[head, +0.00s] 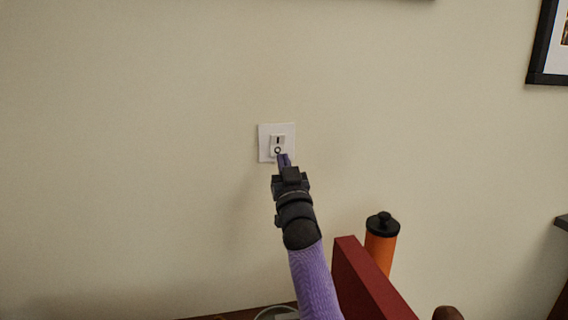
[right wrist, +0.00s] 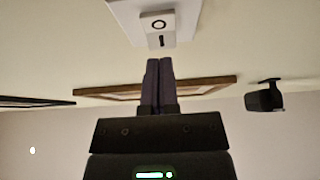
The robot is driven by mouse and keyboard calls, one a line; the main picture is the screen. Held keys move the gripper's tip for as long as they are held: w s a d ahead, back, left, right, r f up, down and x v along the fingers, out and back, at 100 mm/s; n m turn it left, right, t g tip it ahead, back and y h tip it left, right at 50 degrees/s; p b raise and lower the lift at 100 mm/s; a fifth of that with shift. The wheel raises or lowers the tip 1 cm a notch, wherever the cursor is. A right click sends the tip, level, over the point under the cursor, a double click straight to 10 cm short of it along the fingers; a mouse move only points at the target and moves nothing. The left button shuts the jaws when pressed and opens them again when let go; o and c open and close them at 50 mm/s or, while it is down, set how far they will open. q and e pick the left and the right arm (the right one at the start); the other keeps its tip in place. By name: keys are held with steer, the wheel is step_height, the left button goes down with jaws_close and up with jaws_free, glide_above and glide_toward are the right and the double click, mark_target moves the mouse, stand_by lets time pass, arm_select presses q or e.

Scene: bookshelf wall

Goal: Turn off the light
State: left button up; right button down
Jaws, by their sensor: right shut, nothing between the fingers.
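The light switch (head: 277,141) is a white square plate on the beige wall, with a small rocker marked with a line above a circle. The right wrist view shows the rocker (right wrist: 160,26) upside down, with the circle above the line. My right gripper (head: 283,159) is shut and empty. Its purple fingertips are at the lower part of the switch in the head view. In the right wrist view the fingertips (right wrist: 159,62) point at the rocker; I cannot tell whether they touch it. My left gripper is not in view.
A dark red block-like object (head: 362,285) and an orange bottle (head: 381,242) with a black lid stand close right of my right arm. A framed picture (head: 548,45) hangs at the upper right. The wall around the switch is bare.

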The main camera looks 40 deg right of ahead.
steer(key=w+f+v, duration=0.1)
steer(key=f+v, duration=0.1)
steer(key=v, duration=0.8)
steer(key=shift+d+b, duration=0.3)
steer(key=shift+b, duration=0.15)
steer(key=shift+f, duration=0.1)
